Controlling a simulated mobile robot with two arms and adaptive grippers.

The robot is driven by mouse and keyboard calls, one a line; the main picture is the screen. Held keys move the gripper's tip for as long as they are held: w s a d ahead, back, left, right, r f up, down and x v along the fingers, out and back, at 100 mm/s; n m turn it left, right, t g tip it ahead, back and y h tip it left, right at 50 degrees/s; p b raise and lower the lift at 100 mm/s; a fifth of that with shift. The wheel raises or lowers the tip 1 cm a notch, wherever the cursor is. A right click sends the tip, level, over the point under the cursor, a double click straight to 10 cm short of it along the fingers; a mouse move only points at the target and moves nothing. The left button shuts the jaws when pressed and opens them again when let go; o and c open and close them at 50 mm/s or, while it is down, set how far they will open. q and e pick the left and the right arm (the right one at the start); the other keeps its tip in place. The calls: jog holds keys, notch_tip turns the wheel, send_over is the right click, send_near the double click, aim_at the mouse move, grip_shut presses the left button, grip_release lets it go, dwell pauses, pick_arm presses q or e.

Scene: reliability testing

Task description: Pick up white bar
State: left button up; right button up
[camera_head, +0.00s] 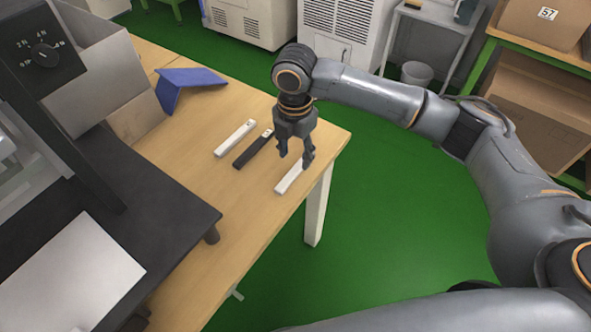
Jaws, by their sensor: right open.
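Two white bars lie on the wooden table (235,188). One white bar (234,139) lies at the left of a black bar (252,150). The other white bar (289,178) lies at the right, near the table's edge, and its far end is hidden behind my right gripper. My right gripper (296,161) points down with its fingers apart, over the far part of the right white bar. I cannot tell whether a finger touches the bar. My left gripper is not in view.
A blue folded piece (190,82) lies at the back of the table. A dark machine (130,190) and a cardboard box (130,108) take up the left side. The table's right edge is close to the right white bar, with green floor (400,215) beyond.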

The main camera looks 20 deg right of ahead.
aim_at(295, 171)
notch_tip(295, 171, down, 2)
jog(key=shift+f, duration=0.15)
notch_tip(295, 171, down, 2)
jog(key=shift+f, duration=0.2)
jog(key=shift+w+f, duration=0.1)
jog(key=shift+f, duration=0.1)
jog(key=shift+c, duration=0.4)
grip_shut()
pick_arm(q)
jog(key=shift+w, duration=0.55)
